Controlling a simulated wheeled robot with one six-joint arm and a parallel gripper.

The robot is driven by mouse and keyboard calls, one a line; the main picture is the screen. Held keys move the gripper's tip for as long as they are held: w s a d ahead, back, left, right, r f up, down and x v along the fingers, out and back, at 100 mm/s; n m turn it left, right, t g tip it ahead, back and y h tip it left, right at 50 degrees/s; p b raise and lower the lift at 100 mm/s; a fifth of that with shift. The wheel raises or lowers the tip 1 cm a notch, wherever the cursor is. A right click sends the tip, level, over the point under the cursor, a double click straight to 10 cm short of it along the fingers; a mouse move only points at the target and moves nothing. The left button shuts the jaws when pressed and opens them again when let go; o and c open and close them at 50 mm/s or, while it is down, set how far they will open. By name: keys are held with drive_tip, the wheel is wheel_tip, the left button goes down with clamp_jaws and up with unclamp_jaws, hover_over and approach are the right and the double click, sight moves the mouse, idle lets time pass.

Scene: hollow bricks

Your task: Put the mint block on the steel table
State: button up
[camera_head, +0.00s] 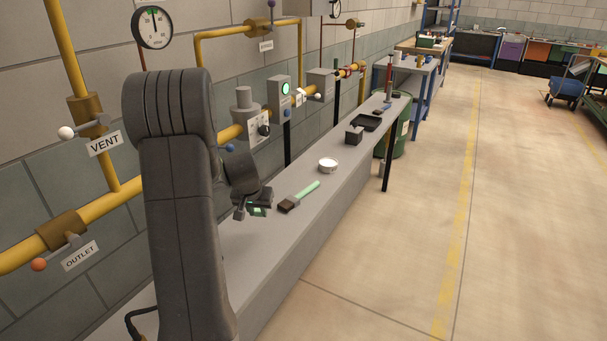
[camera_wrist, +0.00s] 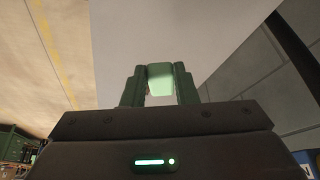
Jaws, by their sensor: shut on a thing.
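My gripper (camera_head: 253,207) is low over the near part of the long grey steel table (camera_head: 262,248), which runs along the wall. In the wrist view my gripper (camera_wrist: 160,72) has its two dark green fingers on either side of the mint block (camera_wrist: 160,80), shut on it. The block shows as a pale green face between the fingertips, with the grey tabletop beyond it. In the head view the block is mostly hidden by the gripper. I cannot tell whether its underside touches the table.
A brush with a mint handle (camera_head: 304,194) lies just right of my gripper. Farther along the table are a white round dish (camera_head: 328,164), a dark box (camera_head: 354,136) and a black tray (camera_head: 367,122). Yellow pipes and valves (camera_head: 83,117) line the wall at left. Open floor lies right.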

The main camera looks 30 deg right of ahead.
sight(262, 238)
wheel_tip(262, 238, down, 9)
drive_tip(key=shift+s+f, duration=0.1)
idle(0.3)
drive_tip(key=shift+f, duration=0.15)
drive_tip(key=o, duration=0.9)
drive_tip(key=shift+o, duration=0.2)
drive_tip(key=shift+r+p, duration=0.3)
drive_tip(key=v, duration=1.1)
drive_tip(key=shift+s+r+b, duration=0.2)
drive_tip(key=shift+r+b, duration=0.15)
drive_tip(key=shift+b, duration=0.1)
drive_tip(key=shift+a, duration=0.1)
